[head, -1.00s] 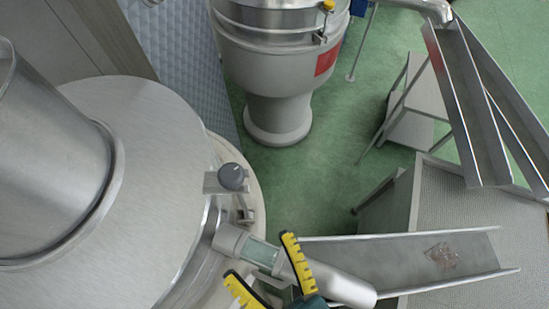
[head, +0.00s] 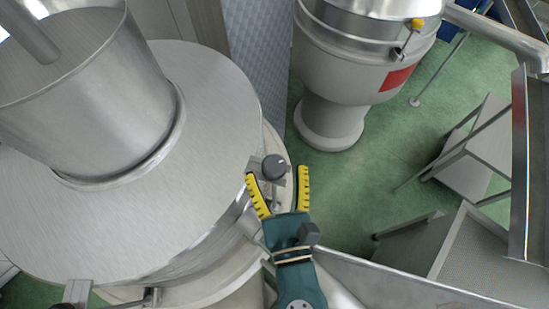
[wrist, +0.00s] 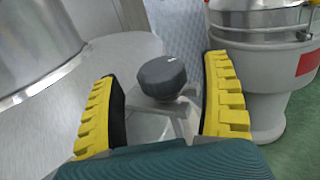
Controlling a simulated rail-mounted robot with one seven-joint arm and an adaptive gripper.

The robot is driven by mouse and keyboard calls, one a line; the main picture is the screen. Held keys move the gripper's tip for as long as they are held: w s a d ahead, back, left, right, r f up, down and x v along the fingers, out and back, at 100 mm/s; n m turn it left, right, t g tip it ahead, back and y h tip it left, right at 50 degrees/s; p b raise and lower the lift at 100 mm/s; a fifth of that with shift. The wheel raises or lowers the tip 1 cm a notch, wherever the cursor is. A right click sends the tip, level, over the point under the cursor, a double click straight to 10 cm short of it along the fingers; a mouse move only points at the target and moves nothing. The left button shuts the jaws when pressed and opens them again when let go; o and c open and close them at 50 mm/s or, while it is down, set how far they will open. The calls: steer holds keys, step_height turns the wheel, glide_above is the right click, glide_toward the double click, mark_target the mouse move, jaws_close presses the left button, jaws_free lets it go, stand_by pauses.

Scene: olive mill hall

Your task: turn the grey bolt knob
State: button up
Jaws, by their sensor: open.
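The grey bolt knob (head: 274,166) is a dark grey round knob with a small white mark, on a metal bracket at the edge of the large steel vessel. In the wrist view the knob (wrist: 162,77) stands near the middle, between and ahead of my two yellow ribbed fingers. My gripper (head: 279,183) is open, its fingers on either side of the knob in the picture. In the wrist view my gripper (wrist: 163,85) shows a gap on each side of the knob, and no contact is visible. The bracket is partly hidden by the gripper.
The steel vessel lid (head: 215,110) with its tall cylinder (head: 130,120) fills the left. A second steel machine (head: 340,75) with a red label stands behind on the green floor (head: 385,150). A metal chute (head: 395,290) lies at the lower right.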

steer(key=shift+w+a, duration=0.2)
steer(key=shift+w, duration=0.95)
steer(key=c, duration=1.2)
steer(key=shift+f, duration=0.1)
steer(key=shift+s+m+h, duration=0.1)
steer(key=shift+m+h, duration=0.2)
steer(key=shift+h, duration=0.2)
steer(key=shift+a+m+h, duration=0.25)
steer(key=shift+m+h, duration=0.75)
steer(key=shift+h, duration=0.6)
steer(key=shift+d+r+m+g+h, duration=0.1)
steer(key=shift+m+g+h, duration=0.1)
steer(key=shift+m+h, duration=0.9)
steer(key=shift+d+r+m+g+h, duration=0.15)
steer(key=shift+m+h, duration=0.45)
steer(key=shift+h, duration=0.9)
